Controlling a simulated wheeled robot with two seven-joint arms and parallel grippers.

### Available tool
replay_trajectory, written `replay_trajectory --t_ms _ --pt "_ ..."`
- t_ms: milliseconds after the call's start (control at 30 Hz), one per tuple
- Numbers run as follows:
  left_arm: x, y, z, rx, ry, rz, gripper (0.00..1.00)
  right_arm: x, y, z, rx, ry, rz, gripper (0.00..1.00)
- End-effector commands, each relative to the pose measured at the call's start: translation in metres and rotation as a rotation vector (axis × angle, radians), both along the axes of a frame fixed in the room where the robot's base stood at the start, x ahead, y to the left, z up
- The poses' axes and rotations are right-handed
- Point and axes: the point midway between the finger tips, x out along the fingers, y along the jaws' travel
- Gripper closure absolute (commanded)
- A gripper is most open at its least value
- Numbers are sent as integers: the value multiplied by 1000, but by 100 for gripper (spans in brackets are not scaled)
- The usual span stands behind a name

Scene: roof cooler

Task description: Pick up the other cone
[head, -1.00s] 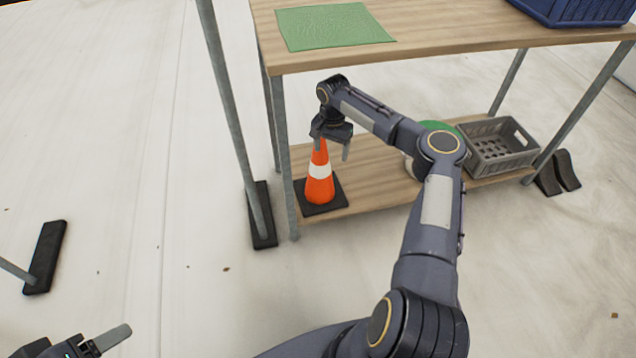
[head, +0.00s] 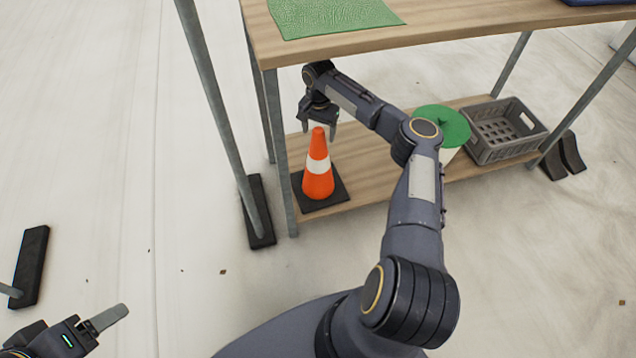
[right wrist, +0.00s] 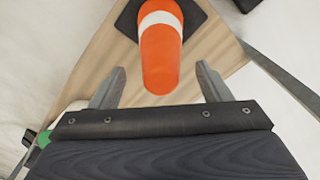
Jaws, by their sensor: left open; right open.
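An orange cone (head: 318,180) with a white band and a black square base stands upright on the lower wooden shelf (head: 385,180), near its left end. My right gripper (head: 320,129) is open just above and behind the cone's tip. In the right wrist view the cone (right wrist: 161,60) shows between and beyond the two open fingers (right wrist: 160,88), with nothing held. My left gripper (head: 110,322) is at the lower left of the head view, open and empty, far from the cone.
A grey crate (head: 505,150) and a green-lidded round container (head: 447,128) stand to the right on the lower shelf. The upper shelf (head: 440,28) with a green mat (head: 330,14) is above. Metal legs (head: 280,160) stand close left of the cone.

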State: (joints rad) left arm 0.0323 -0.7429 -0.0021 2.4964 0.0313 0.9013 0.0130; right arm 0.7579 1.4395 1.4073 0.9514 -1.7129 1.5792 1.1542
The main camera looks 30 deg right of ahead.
Motion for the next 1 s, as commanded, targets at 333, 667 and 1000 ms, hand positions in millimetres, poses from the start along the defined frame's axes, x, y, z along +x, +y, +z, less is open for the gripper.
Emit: replay_trajectory --t_ms 333,667,1000 --pt "0 0 -10 0 0 0 34 1 0 -26 0 0 -1 29" --pt "0 0 -10 0 0 0 34 1 0 -26 0 0 -1 58" --pt "0 0 -10 0 0 0 34 1 0 -26 -1 1 -1 100"
